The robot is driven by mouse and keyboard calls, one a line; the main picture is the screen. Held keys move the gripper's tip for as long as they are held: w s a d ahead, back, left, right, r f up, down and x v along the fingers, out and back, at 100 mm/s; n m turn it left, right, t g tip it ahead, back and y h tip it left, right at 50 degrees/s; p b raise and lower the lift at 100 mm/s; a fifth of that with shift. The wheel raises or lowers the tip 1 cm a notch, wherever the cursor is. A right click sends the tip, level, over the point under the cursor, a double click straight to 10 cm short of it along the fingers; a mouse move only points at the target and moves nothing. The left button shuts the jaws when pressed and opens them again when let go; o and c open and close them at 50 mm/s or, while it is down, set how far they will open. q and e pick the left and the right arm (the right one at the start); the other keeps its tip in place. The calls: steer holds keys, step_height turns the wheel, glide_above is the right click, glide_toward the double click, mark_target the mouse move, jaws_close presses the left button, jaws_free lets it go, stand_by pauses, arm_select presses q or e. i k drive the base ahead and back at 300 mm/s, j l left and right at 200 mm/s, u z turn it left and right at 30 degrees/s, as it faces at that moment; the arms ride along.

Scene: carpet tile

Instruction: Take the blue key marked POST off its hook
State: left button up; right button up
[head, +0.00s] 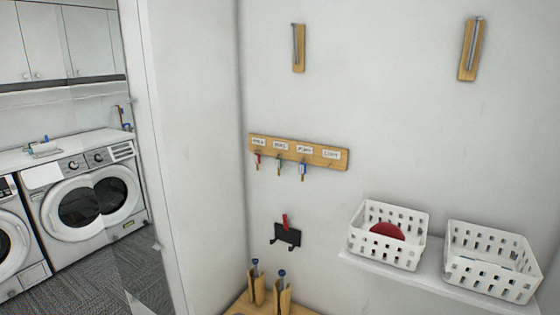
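A wooden key rack (317,161) hangs on the white wall in the middle of the head view. It has a row of small white labels, too small to read with certainty. A blue key (303,170) hangs under the third label from the left. A red key (257,160) hangs under the first label and a green key (278,168) under the second. No key shows under the label at the right end. Neither of my grippers is in view.
A black holder with a red item (287,234) is on the wall below the rack. Wooden holders (257,289) stand beneath it. White baskets (391,251) (492,272) sit on a shelf at right. Washing machines (84,201) stand at left.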

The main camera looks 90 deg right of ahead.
mark_target(302, 166)
steer(key=l+z, duration=0.3)
steer(key=z, duration=0.15)
steer(key=l+z, duration=0.3)
steer(key=z, duration=2.4)
